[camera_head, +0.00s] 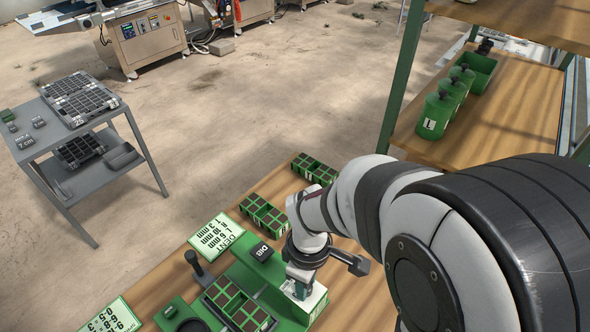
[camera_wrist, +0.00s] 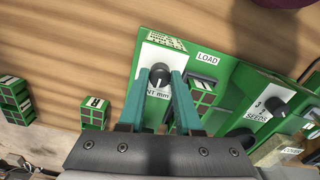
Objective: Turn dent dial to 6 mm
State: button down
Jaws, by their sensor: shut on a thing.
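The dent dial is a dark round knob (camera_wrist: 160,75) with a light pointer mark. It sits on a white plate (camera_wrist: 150,58) on the green seeder (camera_wrist: 232,72), and the plate's lettering is partly hidden, with "NT mm" showing. My gripper (camera_wrist: 161,80) has its two teal fingers on either side of the knob and is shut on it. In the head view my gripper (camera_head: 300,283) is down at the seeder's right end and hides the dial. The scale numbers around the knob are too small to read.
A "LOAD" label (camera_wrist: 207,58) and a second black knob marked "SEEDS" (camera_wrist: 272,105) lie right of the dial. A card headed "DENT" (camera_head: 216,236) lies behind the seeder, listing mm values. Green seed trays (camera_head: 264,214) stand nearby on the wooden table.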

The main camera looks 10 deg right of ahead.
jog(key=c, duration=0.6)
grip_release()
notch_tip(320, 180, up, 16)
jog(key=shift+f, duration=0.1)
jog(key=s+f+m+y, duration=0.1)
jog(key=s+f+m, duration=0.1)
jog(key=s+m, duration=0.4)
jog(key=s+d+f+m, duration=0.1)
jog(key=s+f+m, duration=0.2)
jog(key=s+m, duration=0.4)
jog(key=m, duration=0.3)
jog(key=shift+s+d+f+m+y, duration=0.2)
jog(key=shift+d+f+m+y, duration=0.05)
jog(key=shift+m+y, duration=0.15)
